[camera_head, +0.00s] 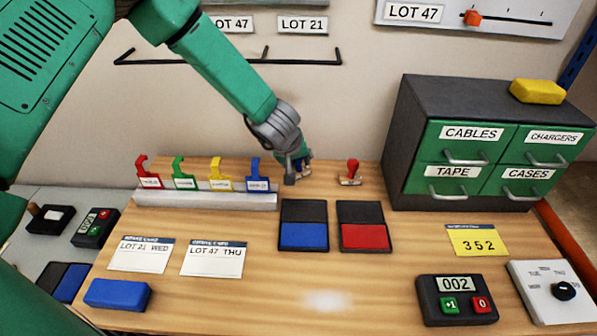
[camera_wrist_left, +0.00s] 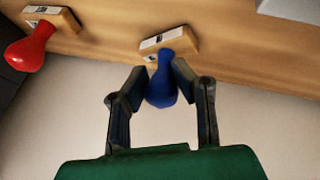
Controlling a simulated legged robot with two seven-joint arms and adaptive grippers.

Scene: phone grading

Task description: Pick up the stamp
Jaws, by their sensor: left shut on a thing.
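A stamp with a blue handle (camera_wrist_left: 162,88) and a wooden base (camera_wrist_left: 170,40) is between the fingers of my left gripper (camera_wrist_left: 160,78) in the left wrist view. The fingers are shut on the blue handle. In the head view my left gripper (camera_head: 298,172) is at the back of the table, mostly hiding this stamp. A second stamp with a red handle (camera_head: 352,168) stands on the table just to the right; it also shows in the left wrist view (camera_wrist_left: 32,45). My right gripper is not in view.
Blue (camera_head: 303,236) and red (camera_head: 365,237) ink pads lie in front of the stamps. A rail with coloured tags (camera_head: 205,199) stands to the left. A dark drawer cabinet (camera_head: 480,92) stands to the right. The front middle of the table is clear.

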